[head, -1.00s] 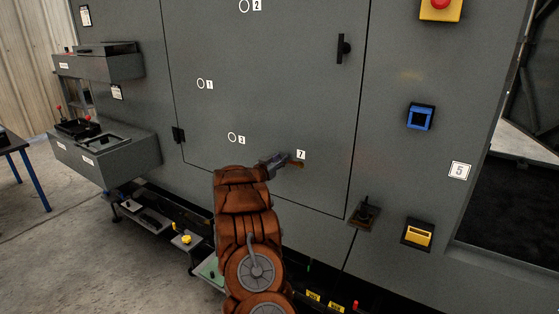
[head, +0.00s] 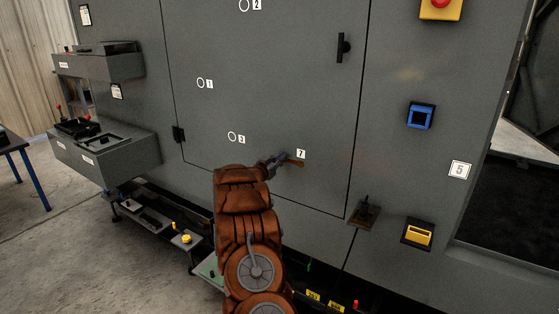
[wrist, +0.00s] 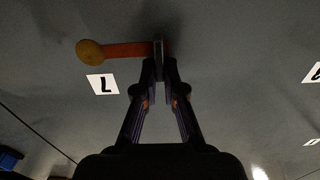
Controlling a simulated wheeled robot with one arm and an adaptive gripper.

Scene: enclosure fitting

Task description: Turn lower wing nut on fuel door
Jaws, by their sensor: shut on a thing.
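An orange handle (head: 297,163) sits on the grey door (head: 220,60), just below the label 7. In the wrist view the orange handle (wrist: 125,50) runs left from a dark upright piece (wrist: 159,55) and ends in a round tan knob (wrist: 89,52). My gripper (head: 281,159) reaches it from the left in the head view. In the wrist view my gripper's fingertips (wrist: 160,72) are close together on the dark piece at the handle's right end. My fingers hide part of the handle in the head view. I cannot tell for sure that this is the lower wing nut.
A black door handle (head: 342,48) is at the upper right of the door. A dark lever (head: 366,211) stands near its lower right corner. A blue-framed socket (head: 420,116) and a yellow one (head: 418,234) are farther right. Grey boxes (head: 110,155) jut out at the left.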

